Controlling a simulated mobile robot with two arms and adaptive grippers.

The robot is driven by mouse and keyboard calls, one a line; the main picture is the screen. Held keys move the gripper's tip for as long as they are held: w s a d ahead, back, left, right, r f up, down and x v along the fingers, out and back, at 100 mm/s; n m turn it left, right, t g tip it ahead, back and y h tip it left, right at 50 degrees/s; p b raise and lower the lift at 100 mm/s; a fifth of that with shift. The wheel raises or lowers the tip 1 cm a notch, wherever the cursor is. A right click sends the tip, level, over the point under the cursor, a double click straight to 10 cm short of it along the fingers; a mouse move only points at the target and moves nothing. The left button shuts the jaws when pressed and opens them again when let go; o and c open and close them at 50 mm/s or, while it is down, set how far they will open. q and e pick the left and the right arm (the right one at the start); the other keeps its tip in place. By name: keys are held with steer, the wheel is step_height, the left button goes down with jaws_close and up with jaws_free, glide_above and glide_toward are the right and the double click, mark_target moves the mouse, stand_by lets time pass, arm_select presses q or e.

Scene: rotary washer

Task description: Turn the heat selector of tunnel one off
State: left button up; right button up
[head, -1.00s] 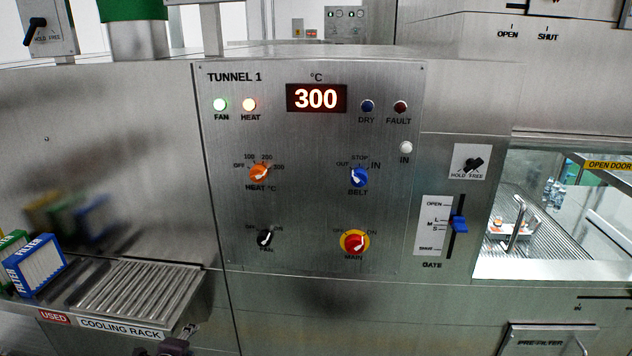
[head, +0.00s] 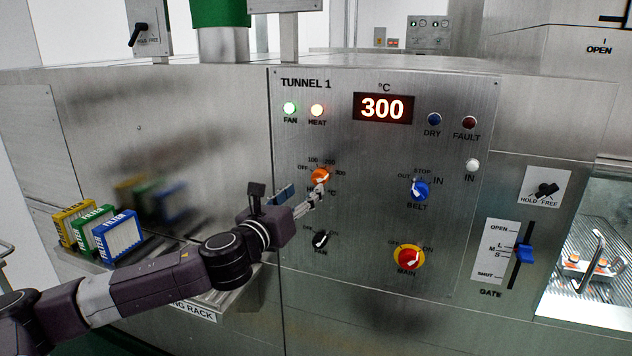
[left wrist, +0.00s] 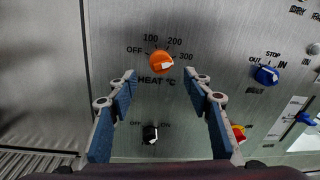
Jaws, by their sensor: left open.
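The heat selector is an orange knob (head: 320,175) with a white pointer, on the TUNNEL 1 panel (head: 345,260). In the left wrist view the heat selector (left wrist: 162,61) has its pointer turned right, towards 300. My right gripper is not in view.
A black fan knob (head: 320,240) is below, a blue belt knob (head: 420,190) to the right, and a red main switch (head: 408,257) at lower right. The blue gate slider (head: 524,254) is further right. Several filters (head: 117,236) stand on the left rack.

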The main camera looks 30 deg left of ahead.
mark_target(316, 181)
arm_select(q)
steer(key=w, duration=0.2)
steer(key=w+p, duration=0.2)
steer(key=w, duration=0.1)
steer(key=shift+w+a+r, duration=0.1)
steer(key=shift+w+a, duration=0.2)
steer(key=shift+a, duration=0.1)
steer(key=shift+w+a+p, duration=0.1)
steer(key=shift+w+p, duration=0.25)
steer(key=shift+w, duration=0.3)
steer(key=c, duration=1.1)
